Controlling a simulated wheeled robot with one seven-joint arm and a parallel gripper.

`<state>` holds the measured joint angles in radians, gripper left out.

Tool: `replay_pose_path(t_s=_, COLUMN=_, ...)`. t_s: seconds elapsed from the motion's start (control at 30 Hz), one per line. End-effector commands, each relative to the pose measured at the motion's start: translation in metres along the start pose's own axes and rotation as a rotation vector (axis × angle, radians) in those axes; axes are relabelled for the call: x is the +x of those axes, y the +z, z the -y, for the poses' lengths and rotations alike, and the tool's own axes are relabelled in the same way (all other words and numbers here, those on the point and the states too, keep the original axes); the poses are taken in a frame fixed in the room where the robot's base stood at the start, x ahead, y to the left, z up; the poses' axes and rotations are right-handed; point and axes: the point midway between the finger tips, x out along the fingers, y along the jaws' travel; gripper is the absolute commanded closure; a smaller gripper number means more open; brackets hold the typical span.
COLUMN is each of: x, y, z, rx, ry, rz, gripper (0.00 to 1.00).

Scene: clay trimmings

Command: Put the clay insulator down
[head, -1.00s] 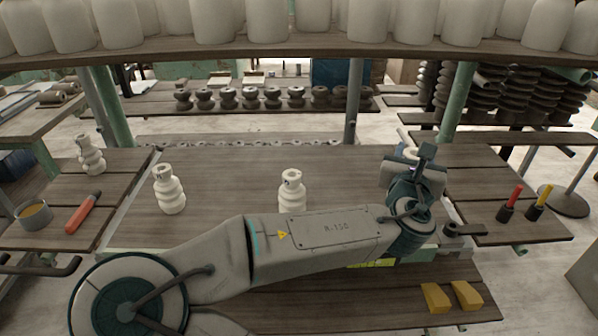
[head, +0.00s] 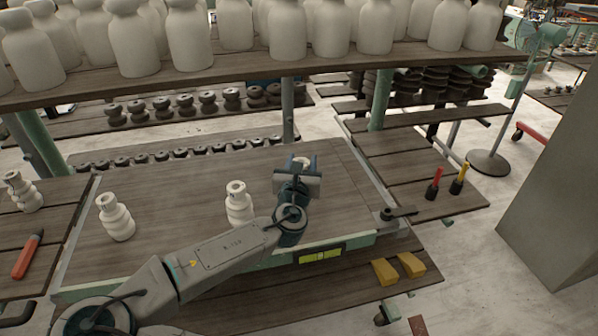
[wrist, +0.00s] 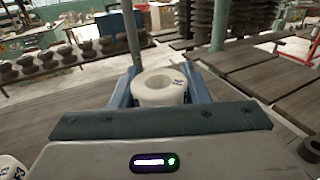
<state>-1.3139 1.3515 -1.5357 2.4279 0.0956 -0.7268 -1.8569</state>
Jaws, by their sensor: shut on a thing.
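My gripper (head: 300,164) is over the right part of the wooden worktable (head: 180,200), seen mostly from behind in the head view. In the wrist view its blue fingers (wrist: 160,92) are shut on a white clay insulator (wrist: 158,92), whose round top with a hole and a blue mark shows between them. Its top also shows in the head view (head: 303,160). Its lower part is hidden, so I cannot tell whether it touches the table. Two more white insulators stand upright on the table, one at the left (head: 116,217) and one in the middle (head: 238,204), left of my gripper.
A shelf of white insulators (head: 305,60) spans above the table's back. A side bench at right holds a red-handled tool (head: 434,183) and a yellow-handled tool (head: 459,178). Yellow blocks (head: 398,268) lie on a lower shelf. Another insulator (head: 22,191) stands far left.

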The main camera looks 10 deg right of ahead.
Motion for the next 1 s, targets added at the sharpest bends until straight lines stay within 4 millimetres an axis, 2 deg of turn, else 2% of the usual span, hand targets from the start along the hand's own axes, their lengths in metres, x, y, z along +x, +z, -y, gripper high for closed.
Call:
replay_pose_path(t_s=0.13, x=0.003, y=-0.006, z=-0.005, rx=0.001, ry=-0.002, rz=0.001, gripper=1.0)
replay_pose_path(t_s=0.4, x=0.003, y=-0.04, z=-0.006, rx=0.001, ry=-0.001, rz=0.002, gripper=1.0)
replay_pose_path(t_s=0.83, x=0.003, y=-0.047, z=-0.006, rx=0.001, ry=-0.001, rz=0.002, gripper=1.0)
replay_pose_path(t_s=0.87, x=0.003, y=-0.047, z=-0.006, rx=0.001, ry=-0.001, rz=0.0, gripper=0.51)
replay_pose_path(t_s=0.9, x=0.003, y=-0.046, z=-0.006, rx=0.001, ry=-0.001, rz=0.0, gripper=0.39)
replay_pose_path(t_s=1.0, x=0.003, y=-0.046, z=-0.006, rx=0.001, ry=-0.001, rz=0.0, gripper=0.37)
